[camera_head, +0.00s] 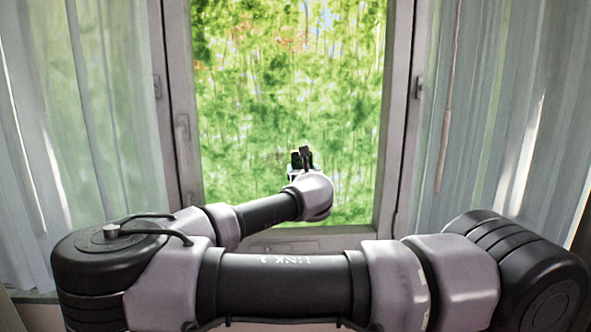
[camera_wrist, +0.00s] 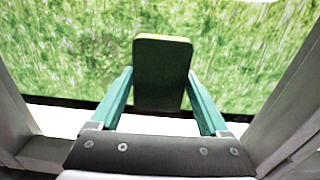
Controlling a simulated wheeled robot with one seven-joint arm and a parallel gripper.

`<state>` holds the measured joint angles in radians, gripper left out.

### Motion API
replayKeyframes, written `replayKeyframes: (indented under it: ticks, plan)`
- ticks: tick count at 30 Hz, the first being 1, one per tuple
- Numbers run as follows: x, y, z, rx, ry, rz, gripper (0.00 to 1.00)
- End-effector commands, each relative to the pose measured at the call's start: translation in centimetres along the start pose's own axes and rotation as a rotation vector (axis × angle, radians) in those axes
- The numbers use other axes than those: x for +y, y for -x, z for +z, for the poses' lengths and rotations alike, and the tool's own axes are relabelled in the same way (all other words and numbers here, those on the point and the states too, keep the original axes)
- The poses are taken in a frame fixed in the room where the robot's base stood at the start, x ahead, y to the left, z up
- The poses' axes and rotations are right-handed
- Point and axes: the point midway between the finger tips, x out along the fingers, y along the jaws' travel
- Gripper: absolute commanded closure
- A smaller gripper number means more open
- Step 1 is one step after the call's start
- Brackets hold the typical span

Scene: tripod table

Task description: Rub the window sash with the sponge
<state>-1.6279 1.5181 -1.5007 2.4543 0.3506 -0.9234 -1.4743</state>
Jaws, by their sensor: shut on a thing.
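The window sash (camera_head: 396,120) is a grey frame around a pane with green foliage behind it; parts of the frame also show at both sides in the wrist view (camera_wrist: 285,105). The sponge (camera_wrist: 162,75) is a dark block with a yellowish edge, upright between the two green fingers. My gripper (camera_wrist: 160,88) is shut on it. In the head view my gripper (camera_head: 301,158) is small, in front of the lower part of the pane, between the side bars. I cannot tell whether the sponge touches anything. My arm hides part of the bottom bar.
Pale curtains hang at the left (camera_head: 95,130) and right (camera_head: 510,110) of the window. A handle (camera_head: 183,130) sits on the left side of the frame. A thin cord (camera_head: 448,110) hangs before the right curtain. The space before the upper pane is clear.

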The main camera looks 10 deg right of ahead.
Motion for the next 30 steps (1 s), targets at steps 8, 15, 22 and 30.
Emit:
replayKeyframes:
  ticks: [8,15,22,30]
  plan:
    - [-0.3,-0.3,0.0,0.0,0.002,0.002,0.65]
    - [1.7,-0.4,0.0,0.0,0.002,0.009,0.65]
    - [3.4,-0.6,0.1,0.0,0.001,0.012,0.65]
    - [4.8,-0.5,0.1,0.0,0.004,0.016,0.65]
